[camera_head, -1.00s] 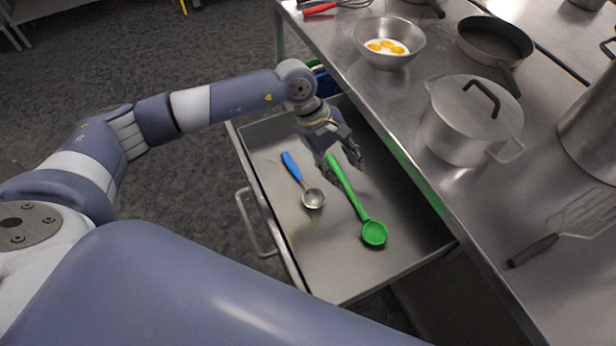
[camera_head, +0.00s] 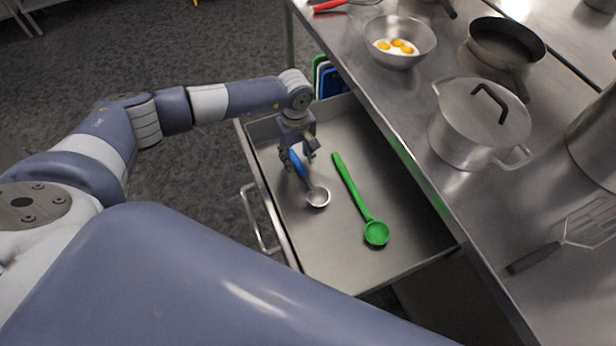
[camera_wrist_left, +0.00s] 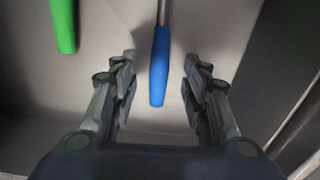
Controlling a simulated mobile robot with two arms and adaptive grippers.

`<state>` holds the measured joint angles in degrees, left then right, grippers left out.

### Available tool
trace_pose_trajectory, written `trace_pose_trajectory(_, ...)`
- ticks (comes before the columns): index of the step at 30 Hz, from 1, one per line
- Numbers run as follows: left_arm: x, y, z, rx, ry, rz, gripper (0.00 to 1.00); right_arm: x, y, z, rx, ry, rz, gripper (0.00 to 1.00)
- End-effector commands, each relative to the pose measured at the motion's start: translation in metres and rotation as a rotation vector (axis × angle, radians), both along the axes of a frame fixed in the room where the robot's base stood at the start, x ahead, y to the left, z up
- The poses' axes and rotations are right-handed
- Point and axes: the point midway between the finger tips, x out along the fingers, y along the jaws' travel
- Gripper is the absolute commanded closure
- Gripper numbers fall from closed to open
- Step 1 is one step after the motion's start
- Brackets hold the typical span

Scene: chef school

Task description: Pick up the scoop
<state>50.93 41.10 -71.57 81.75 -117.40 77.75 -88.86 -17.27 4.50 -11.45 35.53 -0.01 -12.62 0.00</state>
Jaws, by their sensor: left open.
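The scoop (camera_head: 317,196) lies in the open drawer, with a round metal bowl and a blue handle. Its blue handle (camera_wrist_left: 159,66) runs between the open fingers in the left wrist view, with its end pointing back toward the palm. My left gripper (camera_head: 299,162) is open and empty, over the handle, with a finger to each side; I cannot tell how far above it is. In the wrist view the left gripper (camera_wrist_left: 158,85) shows clear gaps on both sides of the handle. My right gripper is not in view.
A green spoon (camera_head: 357,202) lies to the right of the scoop in the drawer (camera_head: 345,270). It also shows in the wrist view (camera_wrist_left: 64,25). The steel counter overhangs the drawer's right side, bearing a lidded pot (camera_head: 465,135), a bowl with egg yolks (camera_head: 399,60) and a pan (camera_head: 505,45).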

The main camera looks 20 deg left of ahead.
Motion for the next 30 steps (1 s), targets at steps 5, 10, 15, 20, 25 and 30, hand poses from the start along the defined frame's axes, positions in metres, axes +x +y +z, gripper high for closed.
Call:
trace_pose_trajectory(5, 0.0, -0.001, -0.018, -0.001, 0.0, 0.001, 0.58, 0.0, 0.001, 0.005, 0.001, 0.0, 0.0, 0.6)
trace_pose_trajectory(10, 0.001, -0.001, -0.02, -0.001, -0.002, 0.0, 0.58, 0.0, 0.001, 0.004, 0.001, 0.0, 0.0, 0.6)
trace_pose_trajectory(15, 0.0, -0.001, -0.02, -0.001, -0.002, 0.0, 0.78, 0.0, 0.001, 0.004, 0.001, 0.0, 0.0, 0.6)
trace_pose_trajectory(20, 0.0, -0.001, -0.02, -0.002, -0.001, 0.001, 1.0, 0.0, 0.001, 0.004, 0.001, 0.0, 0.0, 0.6)
trace_pose_trajectory(25, 0.001, -0.001, -0.019, -0.002, -0.001, 0.001, 1.0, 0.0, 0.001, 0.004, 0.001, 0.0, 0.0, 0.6)
trace_pose_trajectory(30, 0.001, -0.001, -0.014, -0.002, -0.003, 0.001, 1.0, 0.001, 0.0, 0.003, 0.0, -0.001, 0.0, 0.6)
